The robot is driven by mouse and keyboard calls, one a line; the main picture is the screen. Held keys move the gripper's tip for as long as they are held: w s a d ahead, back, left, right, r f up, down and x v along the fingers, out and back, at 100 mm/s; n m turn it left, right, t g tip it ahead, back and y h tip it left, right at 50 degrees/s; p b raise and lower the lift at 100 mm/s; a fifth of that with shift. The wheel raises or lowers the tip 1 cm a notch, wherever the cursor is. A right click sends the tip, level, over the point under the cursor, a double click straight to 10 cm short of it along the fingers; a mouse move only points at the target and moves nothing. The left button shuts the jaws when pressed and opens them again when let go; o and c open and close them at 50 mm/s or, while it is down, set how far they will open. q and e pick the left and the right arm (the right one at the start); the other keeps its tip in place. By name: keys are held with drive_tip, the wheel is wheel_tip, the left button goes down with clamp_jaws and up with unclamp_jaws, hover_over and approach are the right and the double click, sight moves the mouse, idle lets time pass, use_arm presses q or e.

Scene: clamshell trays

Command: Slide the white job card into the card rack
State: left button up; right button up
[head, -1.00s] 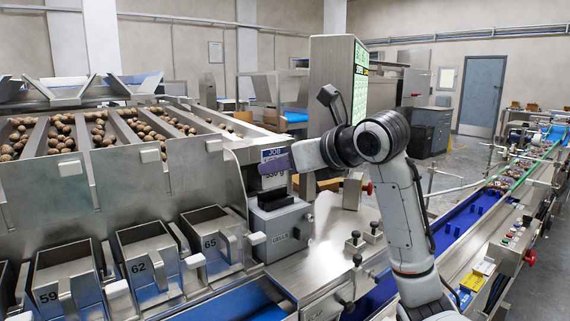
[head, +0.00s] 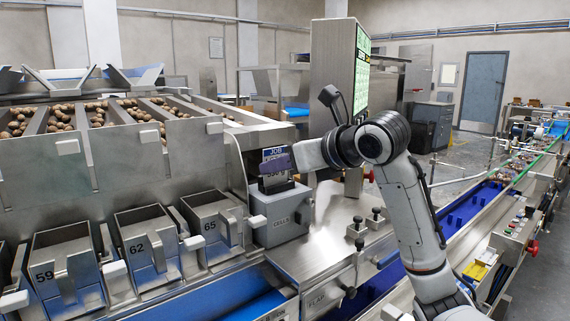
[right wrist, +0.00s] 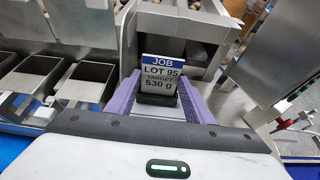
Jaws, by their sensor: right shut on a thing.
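The white job card (head: 275,172) has a blue JOB band and stands upright. In the right wrist view the card (right wrist: 161,72) reads LOT 95, TARGET 530 g. My right gripper (right wrist: 160,102), with purple fingers, is shut on the card, one finger on each side. The dark card rack (head: 276,187) sits on top of the grey CELLS box; it also shows in the right wrist view (right wrist: 157,99). The card's lower edge meets the rack and is hidden behind its dark front; how deep it sits I cannot tell. My left gripper is not in view.
The grey CELLS box (head: 280,228) stands beside the steel weigher housing. Numbered hoppers (head: 147,245) and bins of nuts lie to the left. Knobs (head: 357,229) stand on the steel deck at right, and a blue conveyor (head: 460,222) runs beyond my arm.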

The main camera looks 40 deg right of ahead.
drive_tip(key=o, duration=1.1)
drive_tip(key=shift+c, duration=0.2)
drive_tip(key=shift+s, duration=0.1)
drive_tip(key=b+v, duration=0.1)
drive_tip(key=v, duration=0.9)
